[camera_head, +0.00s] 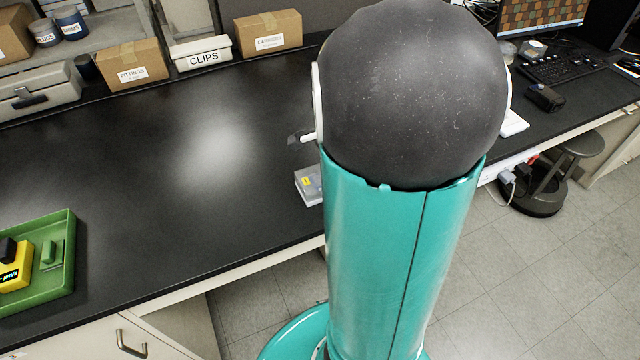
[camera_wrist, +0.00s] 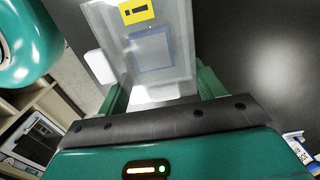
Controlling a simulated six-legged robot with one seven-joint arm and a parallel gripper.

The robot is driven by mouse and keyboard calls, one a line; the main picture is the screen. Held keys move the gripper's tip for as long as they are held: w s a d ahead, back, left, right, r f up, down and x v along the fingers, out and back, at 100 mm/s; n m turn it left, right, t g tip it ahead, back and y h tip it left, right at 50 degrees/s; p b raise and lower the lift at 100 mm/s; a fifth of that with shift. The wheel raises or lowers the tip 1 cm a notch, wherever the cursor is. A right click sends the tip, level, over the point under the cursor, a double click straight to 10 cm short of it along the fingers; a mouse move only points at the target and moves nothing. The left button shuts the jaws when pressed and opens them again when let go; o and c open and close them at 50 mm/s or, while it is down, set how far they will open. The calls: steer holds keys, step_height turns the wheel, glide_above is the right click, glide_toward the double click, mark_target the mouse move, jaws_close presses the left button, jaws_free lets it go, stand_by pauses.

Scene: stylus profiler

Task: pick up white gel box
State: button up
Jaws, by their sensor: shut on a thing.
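The white gel box (camera_head: 308,186) shows at the bench's front edge in the head view, partly hidden behind my teal arm. It is pale with a yellow label on top. In the wrist view the gel box (camera_wrist: 170,62) fills the space between the green fingers of my gripper (camera_wrist: 160,95). A blue square outline shows through its clear lid. My gripper is shut on the box. In the head view the fingers are hidden by my arm. I cannot tell whether the box touches the bench.
A green tray (camera_head: 62,275) with a yellow device (camera_head: 18,268) lies at the left front of the black bench (camera_head: 150,190). Cardboard boxes (camera_head: 130,65) and a CLIPS box (camera_head: 201,54) line the back. A stool (camera_head: 560,165) stands at right. The bench middle is clear.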

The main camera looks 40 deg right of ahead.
steer(key=shift+r, duration=3.5)
steer(key=shift+s, duration=0.1)
